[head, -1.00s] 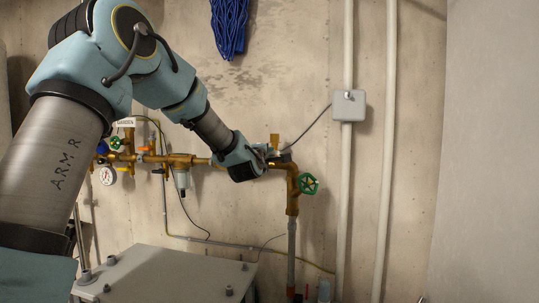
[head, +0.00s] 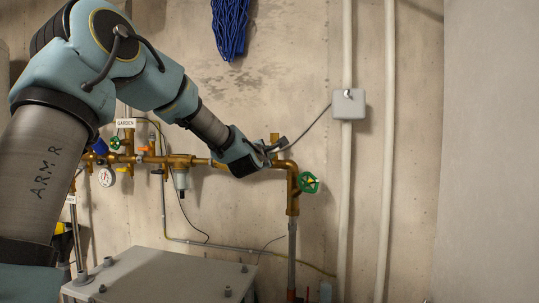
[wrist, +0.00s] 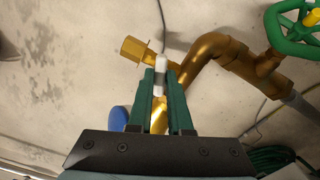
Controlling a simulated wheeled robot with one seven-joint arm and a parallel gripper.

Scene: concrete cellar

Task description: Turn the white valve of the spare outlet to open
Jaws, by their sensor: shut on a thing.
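The white valve handle (wrist: 162,63) shows in the wrist view as a short pale piece between the tips of my green fingers. My gripper (wrist: 161,78) is shut on it, and the fingers hide most of the handle. A brass outlet stub (wrist: 136,49) with a hexagonal end sits just left of the fingertips. In the head view my gripper (head: 274,150) is at the brass pipe, close to the upright brass stub (head: 275,138). There the handle is too small and covered to make out, so I cannot tell its angle well.
A brass elbow pipe (wrist: 207,52) runs close to the right of my fingers. A green handwheel (head: 308,183) sits right of the downpipe. A filter (head: 181,178) and the garden branch are left. A grey box (head: 165,275) stands below. The wall at right is mostly clear.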

